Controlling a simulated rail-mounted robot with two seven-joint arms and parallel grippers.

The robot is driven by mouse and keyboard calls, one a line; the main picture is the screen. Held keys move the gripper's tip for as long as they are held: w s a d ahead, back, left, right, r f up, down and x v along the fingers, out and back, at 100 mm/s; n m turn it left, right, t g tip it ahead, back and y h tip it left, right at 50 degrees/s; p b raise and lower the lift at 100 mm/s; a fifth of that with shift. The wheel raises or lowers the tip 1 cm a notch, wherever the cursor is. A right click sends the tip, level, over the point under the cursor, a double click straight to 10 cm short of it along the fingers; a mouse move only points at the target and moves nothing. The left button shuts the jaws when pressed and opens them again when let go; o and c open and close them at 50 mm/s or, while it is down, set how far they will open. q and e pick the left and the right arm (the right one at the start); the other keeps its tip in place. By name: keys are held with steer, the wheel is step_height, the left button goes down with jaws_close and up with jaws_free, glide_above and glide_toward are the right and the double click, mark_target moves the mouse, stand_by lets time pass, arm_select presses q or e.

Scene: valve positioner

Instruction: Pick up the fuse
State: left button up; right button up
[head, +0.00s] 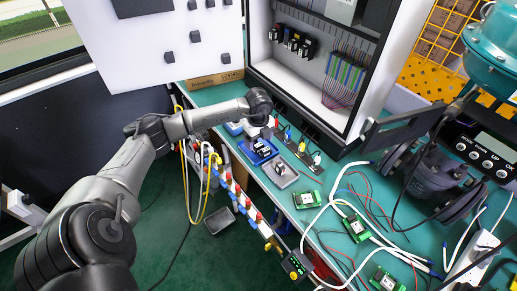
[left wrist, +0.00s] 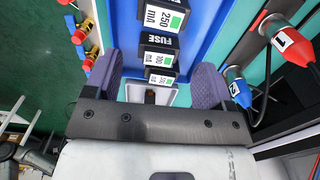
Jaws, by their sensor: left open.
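Black fuse blocks with white and green labels stand in a row in a blue tray (left wrist: 205,18). In the left wrist view, the farthest fuse (left wrist: 163,16) reads 250 mA, the middle fuse (left wrist: 159,55) reads FUSE and 100 mA, and the nearest fuse (left wrist: 160,76) is partly hidden. My left gripper (left wrist: 157,80) is open, its two purple-grey fingers on either side of the nearest fuse, with visible gaps. In the head view, the left gripper (head: 266,131) hangs over the far end of the blue tray (head: 254,157). My right gripper is not in view.
A grey tray (head: 281,174) lies beside the blue one. Several green circuit boards (head: 356,226) and loose cables lie on the teal bench. An open cabinet (head: 320,75) stands behind. Red and blue plugs (left wrist: 285,42) are close on the right in the wrist view.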

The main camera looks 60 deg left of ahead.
mark_target(258, 145)
arm_select(q)
step_height(258, 145, down, 3)
steer(key=shift+s+f+b, duration=0.1)
steer(key=shift+f+b, duration=0.1)
steer(key=shift+b, duration=0.1)
steer(key=shift+c, duration=0.2)
steer(key=c, duration=1)
steer(key=shift+o, duration=0.2)
steer(key=shift+r, duration=0.2)
